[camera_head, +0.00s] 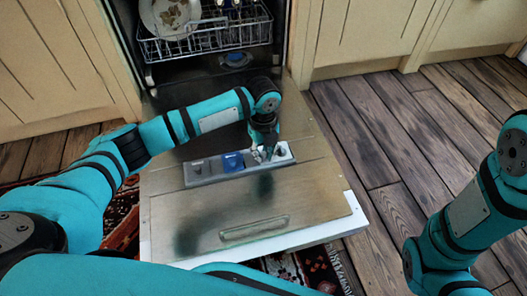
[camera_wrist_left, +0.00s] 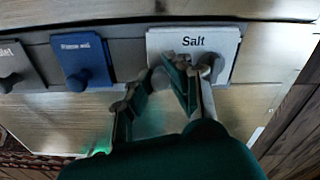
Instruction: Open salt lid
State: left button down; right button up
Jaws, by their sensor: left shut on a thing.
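The salt lid (camera_wrist_left: 192,42) is a pale plate marked "Salt" with a dark round knob (camera_wrist_left: 211,67) at its lower right. It sits at the right end of a grey dispenser strip (camera_head: 204,180) on the lowered dishwasher door. My left gripper (camera_head: 262,154) reaches down onto that end of the strip. I cannot tell whether the lid is raised at all. My right gripper is out of view.
A blue rinse aid lid (camera_head: 233,162) and a grey tablet lid (camera_head: 197,166) lie left of the salt lid. The dishwasher door (camera_head: 300,205) lies flat and open. A lower rack (camera_head: 205,40) with plates stands behind. Wooden floor (camera_head: 380,150) is clear to the right.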

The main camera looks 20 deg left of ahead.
pick_arm(q)
jog(key=shift+w+a+r+g+h+p, duration=0.2)
jog(key=shift+r+g+h+p, duration=0.45)
jog(key=shift+p, duration=1.35)
jog(key=shift+w+g, duration=0.15)
jog(key=shift+g, duration=0.3)
jog(key=shift+w+g+h, duration=0.15)
jog(key=shift+g+h, duration=0.15)
jog(key=shift+h, duration=0.05)
jog(key=g+b, duration=0.1)
jog(key=g+h+b, duration=0.1)
jog(key=b, duration=0.1)
jog(key=shift+w+a, duration=0.35)
jog(key=shift+w, duration=0.05)
jog(key=shift+w+a+r+g+h+b, duration=0.15)
jog(key=shift+r+g+h+b, duration=0.25)
jog(key=shift+b, duration=0.7)
